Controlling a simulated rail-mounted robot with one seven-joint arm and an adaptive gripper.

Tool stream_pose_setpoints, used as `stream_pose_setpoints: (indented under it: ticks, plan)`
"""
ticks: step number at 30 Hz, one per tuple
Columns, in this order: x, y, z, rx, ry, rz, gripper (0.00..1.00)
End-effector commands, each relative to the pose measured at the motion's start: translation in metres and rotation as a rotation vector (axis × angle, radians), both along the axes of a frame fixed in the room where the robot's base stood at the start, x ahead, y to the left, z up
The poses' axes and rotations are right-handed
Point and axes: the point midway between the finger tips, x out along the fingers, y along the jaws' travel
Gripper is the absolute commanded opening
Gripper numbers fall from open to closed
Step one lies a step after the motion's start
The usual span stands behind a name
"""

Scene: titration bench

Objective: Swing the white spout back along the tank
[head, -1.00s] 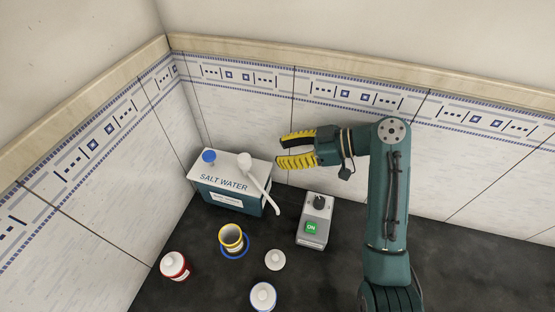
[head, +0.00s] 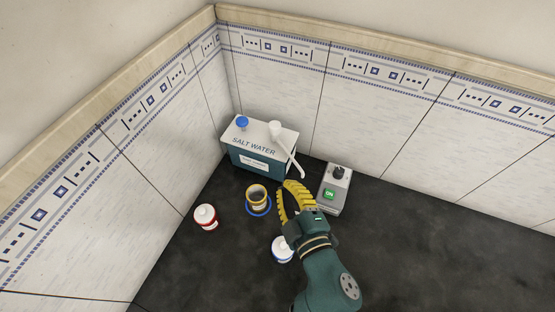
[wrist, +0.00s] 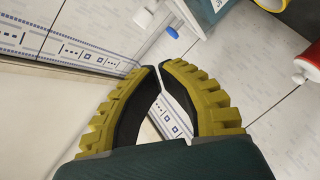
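The salt water tank (head: 257,157) is a teal box with a white top and a blue cap (head: 242,122), standing against the back corner. Its white spout (head: 289,154) runs from a knob on the top out past the front, slanting down to the right. My gripper (head: 284,187) is in front of the tank, near the spout's free end in the picture; I see no contact. Its yellow fingers bow together with the tips nearly meeting and nothing between them. In the wrist view the tank (wrist: 208,10) shows at the top, beyond the fingertips (wrist: 160,67).
A yellow-rimmed cup (head: 257,194) stands on a blue ring left of my gripper. A red-banded bottle (head: 206,216) is further left. A blue-banded white bottle (head: 281,249) is beside my wrist. A grey switch box (head: 333,188) with a green ON label stands to the right.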

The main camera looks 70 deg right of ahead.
Motion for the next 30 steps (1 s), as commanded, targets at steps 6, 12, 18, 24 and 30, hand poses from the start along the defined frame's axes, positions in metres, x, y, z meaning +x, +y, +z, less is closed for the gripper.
stream_pose_setpoints:
  ticks: [6,12,18,24,30]
  plan:
    - [0.019,-0.023,-0.001,-0.002,-0.002,-0.005,0.00]
    - [0.047,-0.057,-0.008,-0.002,0.000,-0.005,0.00]
    - [0.055,-0.087,-0.022,0.003,0.005,-0.008,0.00]
    - [0.044,-0.100,-0.034,0.000,0.003,-0.004,0.00]
    - [0.043,-0.102,-0.036,-0.001,0.003,-0.004,0.00]
